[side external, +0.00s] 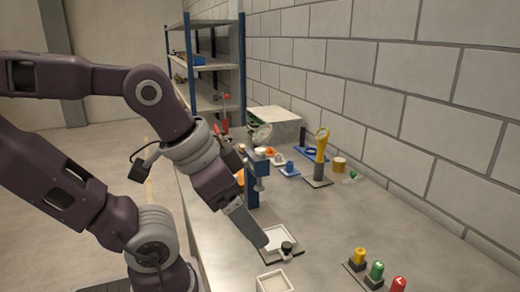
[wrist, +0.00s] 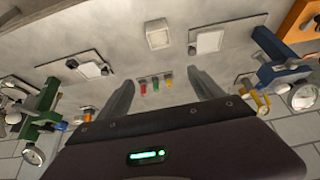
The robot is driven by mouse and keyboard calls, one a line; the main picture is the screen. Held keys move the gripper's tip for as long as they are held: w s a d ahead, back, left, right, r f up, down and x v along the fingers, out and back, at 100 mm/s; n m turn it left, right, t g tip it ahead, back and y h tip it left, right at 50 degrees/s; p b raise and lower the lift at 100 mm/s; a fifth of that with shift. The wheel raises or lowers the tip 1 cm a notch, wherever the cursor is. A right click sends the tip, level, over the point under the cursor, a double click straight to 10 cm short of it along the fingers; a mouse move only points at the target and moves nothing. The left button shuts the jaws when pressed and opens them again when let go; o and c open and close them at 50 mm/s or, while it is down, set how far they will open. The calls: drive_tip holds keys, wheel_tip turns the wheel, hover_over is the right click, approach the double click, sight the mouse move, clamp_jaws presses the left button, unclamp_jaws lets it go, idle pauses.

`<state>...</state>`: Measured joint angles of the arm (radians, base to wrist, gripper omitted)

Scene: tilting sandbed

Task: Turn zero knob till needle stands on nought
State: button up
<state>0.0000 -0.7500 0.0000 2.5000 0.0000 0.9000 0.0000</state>
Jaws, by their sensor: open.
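A pale-faced flat panel (side external: 279,236) with a dark round knob (side external: 287,248) on its edge lies on the bench; I take this for the zero knob. No needle or scale is legible. In the wrist view the panel (wrist: 208,41) is at the upper middle, with the knob (wrist: 192,50) at its lower left corner. My gripper (side external: 263,243) points down beside the knob in the side view, apparently above the panel; contact cannot be told.
A white square box (wrist: 158,34) lies beside the panel. Red, green and yellow buttons (side external: 377,271) stand near the wall side. A blue clamp-like stand (side external: 253,188) rises close behind my gripper. A second panel (wrist: 90,69) is at left.

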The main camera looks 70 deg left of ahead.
drive_tip(key=shift+c, duration=1.1)
drive_tip(key=w+a+r+n, duration=0.1)
drive_tip(key=n, duration=0.1)
drive_tip(key=w+a+r+n, duration=0.1)
drive_tip(key=w+n, duration=0.1)
drive_tip(key=w+a+r+n+g, duration=0.1)
drive_tip(key=w+r+n, duration=0.1)
drive_tip(key=shift+a+h, duration=0.3)
drive_tip(key=shift+a, duration=0.05)
drive_tip(key=c, duration=0.7)
wheel_tip(320, 180, up, 3)
drive_tip(key=n+g, duration=0.5)
drive_tip(key=n, duration=1.6)
hover_over(260, 149)
drive_tip(key=shift+f, duration=0.15)
drive_tip(key=shift+c, duration=0.2)
wheel_tip(260, 149, down, 6)
drive_tip(key=shift+r, duration=0.15)
drive_tip(key=shift+f, duration=0.5)
clamp_jaws()
